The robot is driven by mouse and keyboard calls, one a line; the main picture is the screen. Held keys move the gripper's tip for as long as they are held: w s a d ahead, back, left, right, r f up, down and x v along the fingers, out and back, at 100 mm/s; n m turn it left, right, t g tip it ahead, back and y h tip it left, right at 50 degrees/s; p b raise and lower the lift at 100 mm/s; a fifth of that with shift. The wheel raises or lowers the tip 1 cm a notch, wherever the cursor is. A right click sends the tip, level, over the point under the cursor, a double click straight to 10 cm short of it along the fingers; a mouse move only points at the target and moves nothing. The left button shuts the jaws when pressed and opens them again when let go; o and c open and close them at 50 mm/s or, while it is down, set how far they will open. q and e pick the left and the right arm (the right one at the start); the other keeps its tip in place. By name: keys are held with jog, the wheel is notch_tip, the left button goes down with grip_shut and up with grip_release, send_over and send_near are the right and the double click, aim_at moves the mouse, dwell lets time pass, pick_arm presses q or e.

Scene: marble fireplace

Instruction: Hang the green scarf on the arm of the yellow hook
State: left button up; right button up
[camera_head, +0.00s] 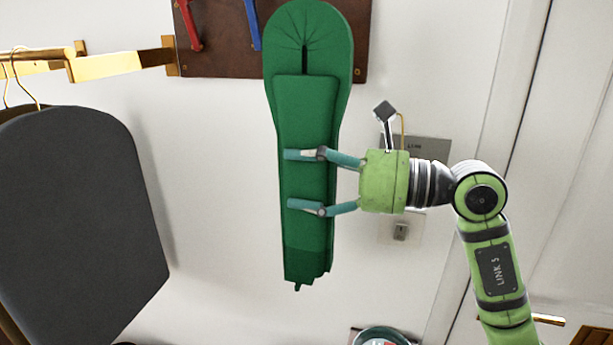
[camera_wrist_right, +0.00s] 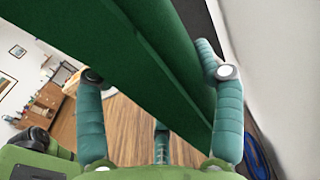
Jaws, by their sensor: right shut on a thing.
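The green scarf (camera_head: 306,115) hangs upright in front of the dark wooden hook board, its rounded, slotted loop at the top and its ragged end at the bottom. My right gripper (camera_head: 290,180) reaches in from the right and is shut on the scarf at its lower half. In the right wrist view the scarf (camera_wrist_right: 145,70) runs between the fingers. A red hook (camera_head: 191,24) and a blue hook (camera_head: 253,22) show on the board left of the scarf. No yellow hook shows; the scarf covers part of the board. My left gripper is not in view.
The board (camera_head: 218,55) is on a white wall. A brass rail (camera_head: 120,62) sticks out at the left, with a dark grey garment (camera_head: 75,200) hanging from it. A metal wall plate (camera_head: 428,150) is behind my right wrist. A round container (camera_head: 382,336) is at the bottom.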

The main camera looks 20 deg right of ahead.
jog(key=w+d, duration=0.1)
jog(key=w, duration=0.1)
jog(key=w+d, duration=0.2)
jog(key=shift+w, duration=0.25)
dwell(0.8)
jog(key=shift+w+d, duration=0.1)
jog(key=shift+w+d, duration=0.5)
jog(key=shift+w, duration=0.2)
jog(key=shift+w+d, duration=0.5)
jog(key=shift+w, duration=0.2)
jog(key=shift+f+b, duration=0.1)
jog(key=shift+b, duration=0.25)
jog(key=shift+w+f+b, duration=0.1)
jog(key=shift+f+b, duration=0.5)
jog(key=shift+f, duration=0.05)
jog(key=shift+f+b, duration=0.25)
jog(key=shift+b, duration=0.05)
dwell(0.7)
